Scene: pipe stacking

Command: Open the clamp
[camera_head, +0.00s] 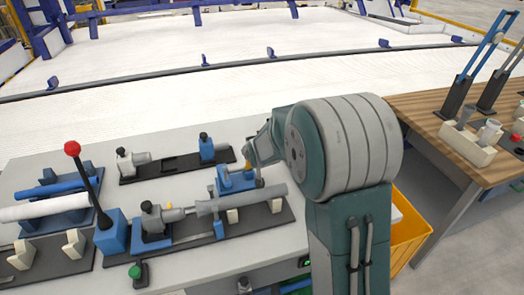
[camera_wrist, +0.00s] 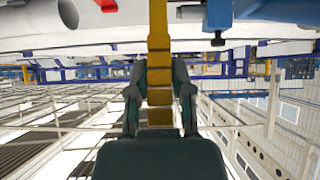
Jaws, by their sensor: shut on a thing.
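The clamp (camera_head: 236,180) is a blue fixture with a yellow handle (camera_head: 247,163), on the grey worktable just behind a grey pipe (camera_head: 240,202). My gripper (camera_head: 250,152) is at this handle, partly hidden by my own arm. In the wrist view the yellow handle (camera_wrist: 159,50) runs straight down between the two fingers of my gripper (camera_wrist: 160,90), which are shut on it. Blue parts (camera_wrist: 280,9) show at the upper right of that view. How far the clamp's jaw stands open cannot be told.
A lever with a red knob (camera_head: 72,148) stands at the left, near a white pipe (camera_head: 45,206). Another blue fixture (camera_head: 207,148) sits on the rear black plate. A yellow bin (camera_head: 408,235) is at the right, below a wooden table (camera_head: 425,112) with blue-handled levers.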

